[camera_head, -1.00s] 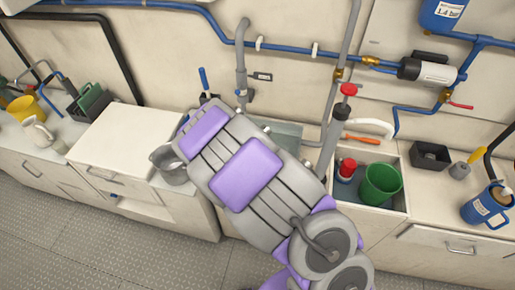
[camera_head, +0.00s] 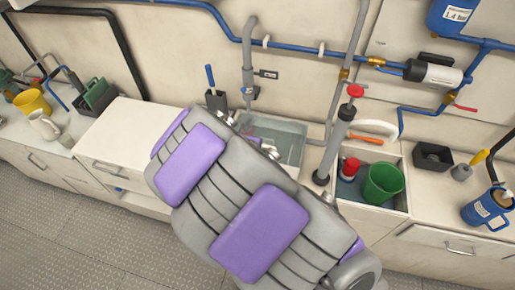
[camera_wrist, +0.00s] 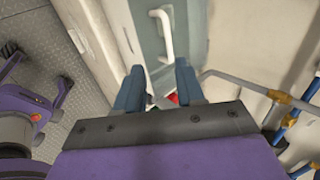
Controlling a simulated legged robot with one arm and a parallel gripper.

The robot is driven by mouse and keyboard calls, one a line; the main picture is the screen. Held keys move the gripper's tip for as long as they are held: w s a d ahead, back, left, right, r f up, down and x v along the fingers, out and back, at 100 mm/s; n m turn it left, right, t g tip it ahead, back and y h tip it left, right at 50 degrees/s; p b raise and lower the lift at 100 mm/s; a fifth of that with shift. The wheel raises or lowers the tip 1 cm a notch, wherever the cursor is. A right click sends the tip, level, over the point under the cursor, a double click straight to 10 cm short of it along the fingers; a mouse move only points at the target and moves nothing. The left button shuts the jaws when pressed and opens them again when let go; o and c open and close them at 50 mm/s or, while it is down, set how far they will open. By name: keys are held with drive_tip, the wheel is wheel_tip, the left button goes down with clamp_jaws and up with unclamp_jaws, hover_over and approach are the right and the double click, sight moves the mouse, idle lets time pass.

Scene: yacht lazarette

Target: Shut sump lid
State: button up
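My gripper (camera_wrist: 158,92) shows in the wrist view with its two blue fingers apart, open and empty. A grey-green panel (camera_wrist: 150,40) with a white bar handle (camera_wrist: 166,36) lies beyond the fingertips, apparently not touching them. In the head view, a grey-green rectangular surface (camera_head: 284,133) shows in the counter behind my arm; it may be the sump lid or the sump itself. My arm hides its near part. I cannot tell how far the lid stands open. My gripper is hidden behind the arm in the head view.
To the right is an open recess (camera_head: 402,190) with a green bucket (camera_head: 383,183) and a red-capped item (camera_head: 349,168). A pump with a red knob (camera_head: 356,91) stands upright beside it. Blue pipes (camera_head: 297,48) run along the wall. The white counter block (camera_head: 125,135) has a clear top.

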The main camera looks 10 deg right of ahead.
drive_tip(key=p+v, duration=0.1)
drive_tip(key=v, duration=0.6)
drive_tip(key=shift+f, duration=0.15)
drive_tip(key=s+d+r+n+g+y, duration=0.1)
drive_tip(key=s+d+r+n+g, duration=0.2)
drive_tip(key=s+n, duration=0.4)
drive_tip(key=s+d+r+n+g+y, duration=0.1)
drive_tip(key=s+d+r+n+g, duration=0.2)
drive_tip(key=s+r+n, duration=0.2)
drive_tip(key=s+d+r+n+g+y, duration=0.1)
drive_tip(key=s+d+r+n+g, duration=0.2)
drive_tip(key=s+n, duration=0.7)
drive_tip(key=s+r, duration=0.1)
drive_tip(key=s, duration=0.6)
drive_tip(key=shift+s, duration=0.35)
drive_tip(key=shift+d+r, duration=0.1)
drive_tip(key=shift+d, duration=0.1)
